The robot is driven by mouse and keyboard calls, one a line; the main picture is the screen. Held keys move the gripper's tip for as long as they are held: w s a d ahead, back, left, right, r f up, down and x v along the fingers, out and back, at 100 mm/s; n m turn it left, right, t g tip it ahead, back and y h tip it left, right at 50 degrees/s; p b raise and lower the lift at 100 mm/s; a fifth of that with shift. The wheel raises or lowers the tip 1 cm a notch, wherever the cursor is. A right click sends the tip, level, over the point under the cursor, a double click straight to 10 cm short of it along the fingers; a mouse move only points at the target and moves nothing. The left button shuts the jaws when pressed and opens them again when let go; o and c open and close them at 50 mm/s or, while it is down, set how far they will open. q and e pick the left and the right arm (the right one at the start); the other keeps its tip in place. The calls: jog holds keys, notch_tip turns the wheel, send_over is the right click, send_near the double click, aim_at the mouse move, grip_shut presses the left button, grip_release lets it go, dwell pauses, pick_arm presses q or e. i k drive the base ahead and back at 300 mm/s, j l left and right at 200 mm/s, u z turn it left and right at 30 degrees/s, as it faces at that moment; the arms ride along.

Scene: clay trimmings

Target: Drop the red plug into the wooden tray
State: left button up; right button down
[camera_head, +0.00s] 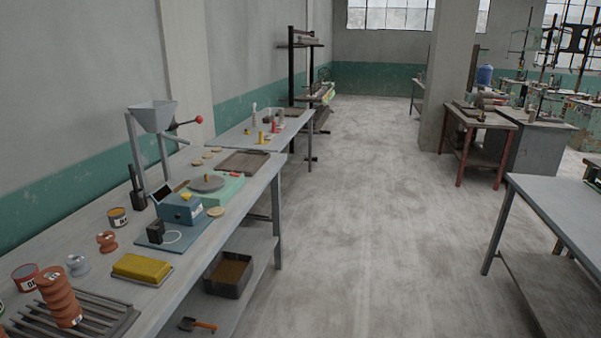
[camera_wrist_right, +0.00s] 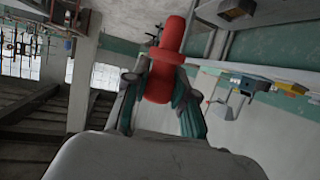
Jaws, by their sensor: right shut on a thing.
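The red plug (camera_wrist_right: 172,36) shows in the right wrist view, a rounded red piece with a wider band lower down. My right gripper (camera_wrist_right: 162,76) is shut on it, one finger on each side, and holds it up in the air. In the head view a flat brown wooden tray (camera_head: 244,162) lies at the far end of the near workbench. The right gripper and the plug do not show in the head view, so their distance from the tray cannot be told. My left gripper is in neither view.
The workbench (camera_head: 187,264) also carries a blue device (camera_head: 181,209), a yellow sponge-like block (camera_head: 142,268), a hopper stand (camera_head: 153,116) and a stack of orange-brown rings (camera_head: 60,298). A dark bin (camera_head: 228,274) sits on the lower shelf.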

aim_at(246, 163)
jog(key=i+l+z, duration=0.2)
jog(key=i, duration=0.8)
jog(key=i+z, duration=0.15)
jog(key=i, duration=0.85)
jog(key=i+l+u, duration=0.1)
jog(key=i+u, duration=0.4)
jog(key=i+l+u, duration=0.25)
jog(key=u, duration=0.2)
jog(key=i+l+u, duration=0.65)
jog(key=l+u, duration=0.3)
jog(key=i+l+u, duration=0.15)
jog(key=l+u, duration=0.8)
jog(key=i+l, duration=0.05)
jog(key=l, duration=0.1)
